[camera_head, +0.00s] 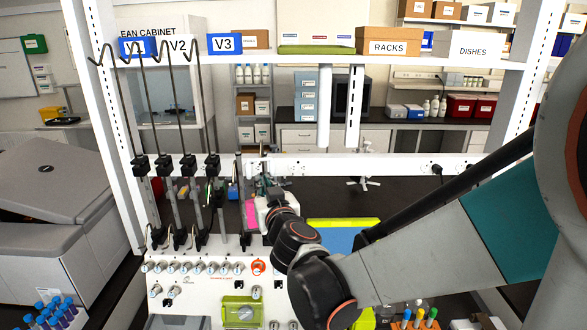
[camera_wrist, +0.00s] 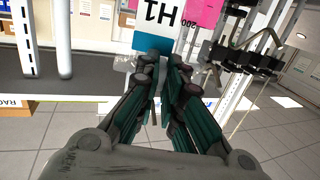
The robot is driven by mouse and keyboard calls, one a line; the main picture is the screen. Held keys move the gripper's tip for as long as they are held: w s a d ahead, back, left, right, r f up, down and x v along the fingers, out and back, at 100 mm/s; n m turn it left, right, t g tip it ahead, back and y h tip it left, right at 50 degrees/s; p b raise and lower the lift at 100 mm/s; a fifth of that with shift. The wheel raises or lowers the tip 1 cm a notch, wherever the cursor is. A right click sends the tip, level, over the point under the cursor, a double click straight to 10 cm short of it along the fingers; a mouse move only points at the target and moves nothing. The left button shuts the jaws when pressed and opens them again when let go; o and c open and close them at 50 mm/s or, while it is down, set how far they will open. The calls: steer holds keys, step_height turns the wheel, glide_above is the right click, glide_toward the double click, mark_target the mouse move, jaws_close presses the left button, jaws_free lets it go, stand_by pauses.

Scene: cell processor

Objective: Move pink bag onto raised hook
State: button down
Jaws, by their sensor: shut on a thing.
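The pink bag (camera_head: 251,215) hangs upright in the middle of the head view, beside the lower rods. In the wrist view, the pink bag (camera_wrist: 207,14) shows at the top edge, next to a white panel marked H1. My gripper (camera_wrist: 158,75) is shut at the bag's near edge; the exact grip is partly hidden by the fingers. In the head view my wrist covers most of the gripper. Several tall thin rods with raised hooks (camera_head: 190,50) stand at the left, their curved tips level with the V1, V2 and V3 labels, left of the bag.
Black clamps (camera_head: 212,166) hold the rods above a white machine panel (camera_head: 205,285) with knobs. A white shelf (camera_head: 300,60) with boxes runs behind the hooks. A white crossbar (camera_head: 340,165) lies behind my arm. A blue tray with a yellow edge (camera_head: 343,222) sits right of the bag.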

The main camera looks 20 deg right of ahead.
steer(key=shift+s, duration=0.1)
steer(key=c, duration=1.7)
jaws_free()
steer(key=shift+o, duration=0.2)
steer(key=o, duration=0.5)
steer(key=shift+s, duration=0.1)
steer(key=s, duration=0.2)
steer(key=s+p, duration=0.1)
steer(key=s, duration=0.3)
steer(key=shift+s+a+r, duration=0.25)
steer(key=shift+s+a, duration=0.05)
steer(key=shift+s, duration=0.1)
